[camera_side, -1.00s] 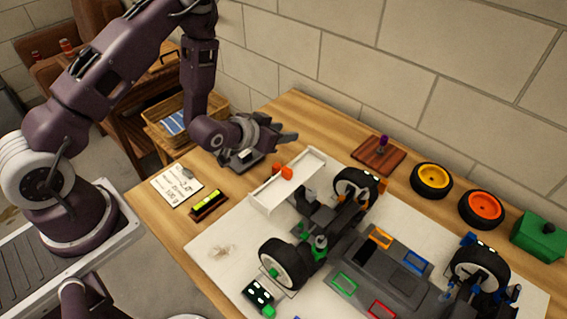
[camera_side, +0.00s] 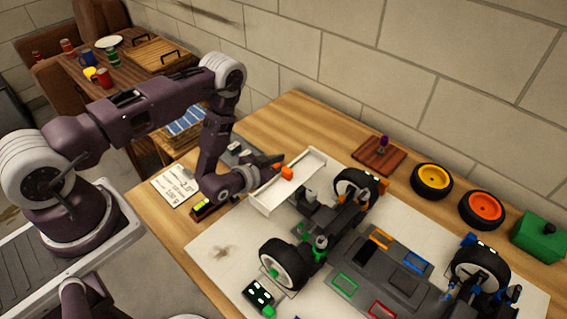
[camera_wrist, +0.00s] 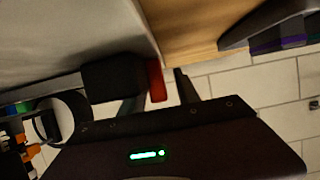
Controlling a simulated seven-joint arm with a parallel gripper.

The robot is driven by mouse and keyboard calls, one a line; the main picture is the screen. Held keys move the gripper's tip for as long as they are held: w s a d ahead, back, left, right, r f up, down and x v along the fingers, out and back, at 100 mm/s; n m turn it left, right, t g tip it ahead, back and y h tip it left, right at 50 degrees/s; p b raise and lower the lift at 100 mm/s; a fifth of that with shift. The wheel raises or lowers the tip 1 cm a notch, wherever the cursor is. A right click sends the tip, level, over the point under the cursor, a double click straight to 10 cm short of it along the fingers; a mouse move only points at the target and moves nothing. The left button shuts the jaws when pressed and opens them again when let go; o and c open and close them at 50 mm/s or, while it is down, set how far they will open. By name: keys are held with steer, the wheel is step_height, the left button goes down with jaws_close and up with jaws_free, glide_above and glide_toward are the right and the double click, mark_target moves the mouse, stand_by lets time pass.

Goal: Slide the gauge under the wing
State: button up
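In the wrist view, my two dark fingers (camera_wrist: 158,97) stand apart. Which piece is the gauge is not certain.
The car's rear wheels (camera_side: 285,262) stand close to the wing on the white mat (camera_side: 215,255). A note card (camera_side: 173,187) lies at the left table edge. A wooden block with a purple-handled tool (camera_side: 378,157) and loose wheels (camera_side: 431,180) sit along the back.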

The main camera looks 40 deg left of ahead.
steer(key=shift+c, duration=0.2)
jaws_close()
stand_by(1.1)
